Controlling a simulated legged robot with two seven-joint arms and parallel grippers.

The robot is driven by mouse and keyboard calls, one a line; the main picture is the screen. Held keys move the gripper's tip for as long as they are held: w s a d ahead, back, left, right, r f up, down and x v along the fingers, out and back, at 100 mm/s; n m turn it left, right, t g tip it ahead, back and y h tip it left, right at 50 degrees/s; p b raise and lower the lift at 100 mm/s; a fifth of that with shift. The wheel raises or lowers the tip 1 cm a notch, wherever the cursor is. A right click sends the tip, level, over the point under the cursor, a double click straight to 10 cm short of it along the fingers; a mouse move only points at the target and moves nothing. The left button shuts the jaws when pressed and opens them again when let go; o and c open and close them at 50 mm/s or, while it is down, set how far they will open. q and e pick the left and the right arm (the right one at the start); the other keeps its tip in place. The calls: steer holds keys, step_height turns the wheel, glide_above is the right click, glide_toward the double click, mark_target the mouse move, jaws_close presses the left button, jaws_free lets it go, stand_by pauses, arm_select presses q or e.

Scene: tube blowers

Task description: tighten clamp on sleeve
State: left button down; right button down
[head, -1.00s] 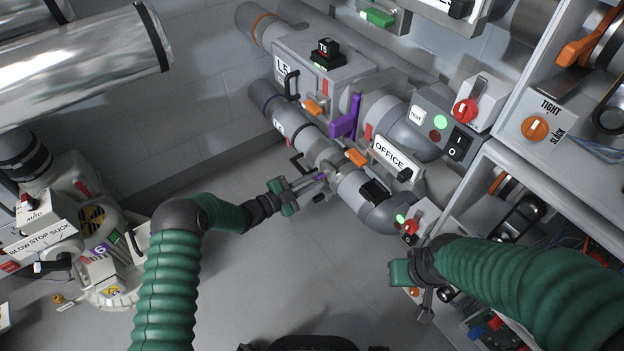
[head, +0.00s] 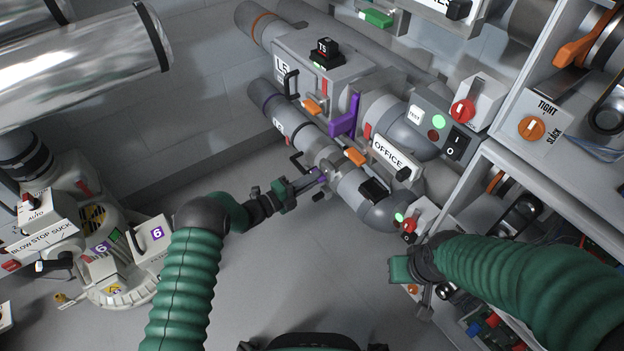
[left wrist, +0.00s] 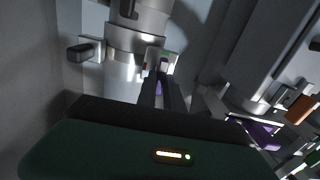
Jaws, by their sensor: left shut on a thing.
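A lower grey pipe (head: 292,131) carries a metal sleeve with a clamp (head: 327,158) in the middle of the head view. The clamp's small purple lever (head: 324,178) is on its near side. My left gripper (head: 318,181) reaches it from the left and is shut on the lever. In the left wrist view, the fingers (left wrist: 163,92) close around the purple lever (left wrist: 164,67) in front of the shiny metal sleeve (left wrist: 135,42); the fingers hide part of the lever. My right gripper (head: 399,269) hangs at lower right, apart from the pipes; its fingers do not show clearly.
A larger purple lever (head: 346,117) stands on the upper pipe. An OFFICE sign (head: 390,158) and a switch box (head: 440,128) are to the right. A shelf (head: 540,190) bounds the right side. A white blower machine (head: 95,250) stands at left. The floor between is clear.

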arm_select(q)
steer(key=shift+s+f+m, duration=0.15)
steer(key=shift+f+m, duration=0.15)
steer(key=c, duration=1.5)
jaws_free()
steer(key=shift+o, duration=0.2)
steer(key=shift+r, duration=0.15)
steer(key=p+v, duration=0.7)
steer(key=v, duration=0.9)
steer(key=shift+a, duration=0.4)
steer(key=shift+s, duration=0.15)
